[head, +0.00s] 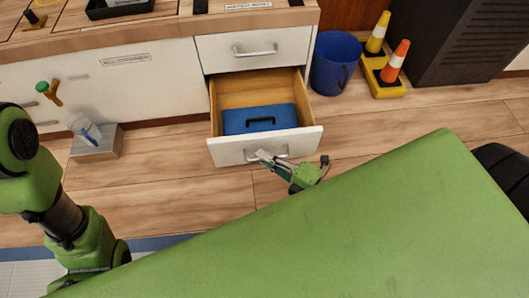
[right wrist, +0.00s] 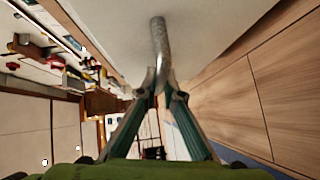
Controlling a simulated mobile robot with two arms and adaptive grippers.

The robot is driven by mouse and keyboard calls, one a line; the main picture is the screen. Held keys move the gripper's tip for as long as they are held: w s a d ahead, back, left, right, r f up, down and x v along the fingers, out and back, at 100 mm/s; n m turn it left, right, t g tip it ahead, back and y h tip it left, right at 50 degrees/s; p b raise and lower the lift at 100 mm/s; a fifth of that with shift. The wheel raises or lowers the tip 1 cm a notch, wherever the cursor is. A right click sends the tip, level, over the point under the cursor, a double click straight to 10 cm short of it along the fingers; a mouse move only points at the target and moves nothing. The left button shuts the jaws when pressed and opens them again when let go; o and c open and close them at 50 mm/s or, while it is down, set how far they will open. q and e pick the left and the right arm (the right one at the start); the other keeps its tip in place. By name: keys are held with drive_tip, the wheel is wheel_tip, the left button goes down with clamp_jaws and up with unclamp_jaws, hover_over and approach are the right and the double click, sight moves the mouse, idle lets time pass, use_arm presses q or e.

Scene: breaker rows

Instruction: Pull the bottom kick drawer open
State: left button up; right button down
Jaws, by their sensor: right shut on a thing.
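The bottom drawer (head: 223,152), with a white front and wooden inside, stands pulled out from the cabinet in the head view. A blue case (head: 258,119) with a dark handle lies in it. My right gripper (head: 265,157) is at the drawer front, shut on its metal handle (head: 281,152). In the right wrist view the two fingers of my right gripper (right wrist: 160,88) close around the handle bar (right wrist: 158,40). My left arm shows at the left of the head view, but its gripper is not in view.
A closed drawer (head: 280,50) is above the open one. A blue bin (head: 335,65) and two small cones (head: 395,62) on a yellow base stand to the right. Floor in front of the drawer is bare.

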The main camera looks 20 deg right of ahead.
drive_tip(key=c, duration=2.2)
unclamp_jaws()
drive_tip(key=shift+o, duration=0.2)
drive_tip(key=shift+s, duration=0.1)
drive_tip(key=v, duration=1.2)
